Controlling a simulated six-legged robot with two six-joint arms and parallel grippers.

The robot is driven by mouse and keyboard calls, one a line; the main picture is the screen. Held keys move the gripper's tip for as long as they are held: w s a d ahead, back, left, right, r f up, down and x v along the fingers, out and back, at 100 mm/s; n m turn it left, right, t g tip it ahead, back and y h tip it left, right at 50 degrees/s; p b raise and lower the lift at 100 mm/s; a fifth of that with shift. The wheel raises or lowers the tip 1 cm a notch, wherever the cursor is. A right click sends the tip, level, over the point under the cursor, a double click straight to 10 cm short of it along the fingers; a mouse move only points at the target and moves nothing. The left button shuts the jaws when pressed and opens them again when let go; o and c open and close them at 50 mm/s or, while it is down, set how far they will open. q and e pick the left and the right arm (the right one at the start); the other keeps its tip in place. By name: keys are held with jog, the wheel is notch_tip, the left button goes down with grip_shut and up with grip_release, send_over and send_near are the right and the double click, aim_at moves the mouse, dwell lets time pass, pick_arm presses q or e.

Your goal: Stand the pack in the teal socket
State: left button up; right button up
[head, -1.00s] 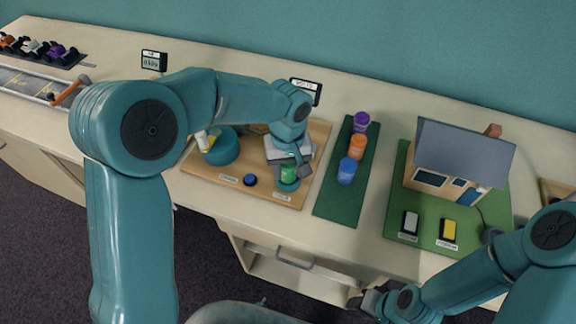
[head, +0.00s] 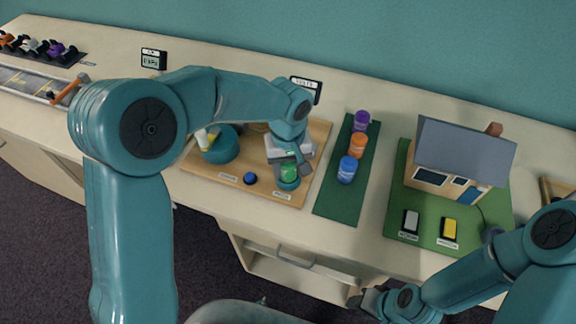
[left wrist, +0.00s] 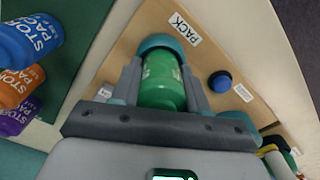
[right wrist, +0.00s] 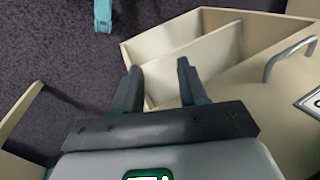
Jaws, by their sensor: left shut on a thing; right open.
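A green pack (head: 289,172) stands at the teal socket (head: 289,185) on the front right of the wooden board. In the left wrist view the green pack (left wrist: 162,82) has its far end at the socket's teal rim (left wrist: 160,42), beside the PACK label (left wrist: 184,28). How deep it sits is hard to tell. My left gripper (head: 290,165) is above the socket and shut on the pack, with its fingers on both sides of it (left wrist: 165,85). My right gripper (head: 368,300) is open and empty in front of the table; its fingers show in the right wrist view (right wrist: 158,85).
A blue button (head: 250,179) and a teal round part (head: 220,145) share the wooden board (head: 205,175). Purple, orange and blue packs (head: 347,169) stand on a green mat (head: 338,206) to the right. A model house (head: 464,155) stands farther right.

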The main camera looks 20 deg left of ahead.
pick_arm(q)
jog(key=shift+r, duration=0.15)
dwell(0.6)
jog(key=shift+r+p, duration=0.45)
jog(key=shift+r, duration=0.25)
jog(key=shift+f+b, duration=0.85)
dwell(0.7)
jog(key=shift+r, duration=0.1)
jog(key=shift+r+p, duration=0.6)
jog(key=shift+r, duration=0.15)
dwell(0.6)
jog(key=shift+f+b, duration=0.8)
jog(key=shift+f, duration=0.05)
